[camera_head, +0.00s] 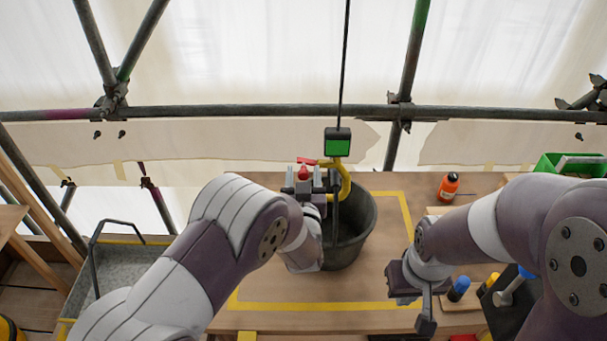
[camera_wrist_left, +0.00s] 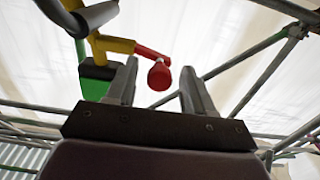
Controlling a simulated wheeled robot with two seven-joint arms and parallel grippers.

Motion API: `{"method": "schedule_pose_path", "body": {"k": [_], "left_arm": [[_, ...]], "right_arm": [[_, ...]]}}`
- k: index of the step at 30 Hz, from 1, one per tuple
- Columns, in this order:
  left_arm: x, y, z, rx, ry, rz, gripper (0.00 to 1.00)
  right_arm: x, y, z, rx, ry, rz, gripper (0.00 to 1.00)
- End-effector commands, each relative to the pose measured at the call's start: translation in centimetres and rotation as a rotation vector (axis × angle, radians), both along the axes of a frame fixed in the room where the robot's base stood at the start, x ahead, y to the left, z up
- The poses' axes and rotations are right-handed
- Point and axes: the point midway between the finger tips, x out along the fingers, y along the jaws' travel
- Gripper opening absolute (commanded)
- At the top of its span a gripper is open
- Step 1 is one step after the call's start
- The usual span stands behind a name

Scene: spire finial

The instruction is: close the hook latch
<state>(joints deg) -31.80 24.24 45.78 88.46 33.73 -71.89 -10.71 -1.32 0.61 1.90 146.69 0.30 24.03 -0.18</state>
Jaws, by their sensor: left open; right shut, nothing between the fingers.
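A yellow hook (camera_head: 346,184) hangs under a green and black block (camera_head: 338,142) on a dark cable. A red latch (camera_head: 304,170) with a rounded knob sticks out to the left of the hook. In the left wrist view the yellow hook (camera_wrist_left: 112,44) meets the red latch (camera_wrist_left: 159,74), whose knob appears between the two fingertips. My left gripper (camera_head: 303,184) is open close to the latch; contact cannot be told. The latch's closing end is not clear. My right gripper (camera_head: 426,324) is shut and empty, low over the table at the right.
A dark bucket (camera_head: 350,238) stands below the hook, inside a yellow taped outline on the wooden table (camera_head: 300,317). An orange bottle (camera_head: 448,187), a green bin (camera_head: 570,164) and tools are at the right. Scaffold pipes (camera_head: 230,112) cross behind.

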Motion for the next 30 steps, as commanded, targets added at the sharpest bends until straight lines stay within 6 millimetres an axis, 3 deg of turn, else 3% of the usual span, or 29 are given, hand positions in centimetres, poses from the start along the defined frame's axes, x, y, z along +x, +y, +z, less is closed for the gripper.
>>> {"method": "schedule_pose_path", "body": {"k": [4, 5, 9, 20, 30], "left_arm": [[0.0, 0.0, 0.0, 0.000, 0.000, -0.001, 0.52], [0.0, 0.0, 0.0, 0.000, 0.000, -0.001, 0.46], [0.0, 0.0, 0.0, 0.000, 0.001, -0.001, 0.00], [-0.1, 0.0, -0.4, -0.025, 0.002, -0.001, 0.00], [-0.1, 0.1, -1.9, -0.233, 0.001, -0.001, 0.00]], "right_arm": [[0.0, 0.0, 0.0, 0.000, 0.000, 0.000, 0.00], [0.0, 0.0, 0.0, 0.000, 0.000, 0.000, 0.00], [0.0, 0.0, 0.0, 0.000, 0.000, 0.000, 0.00], [0.0, 0.0, -0.7, 0.000, 0.000, 0.000, 0.00], [0.0, 0.0, -4.9, 0.000, 0.000, 0.000, 0.00]]}}
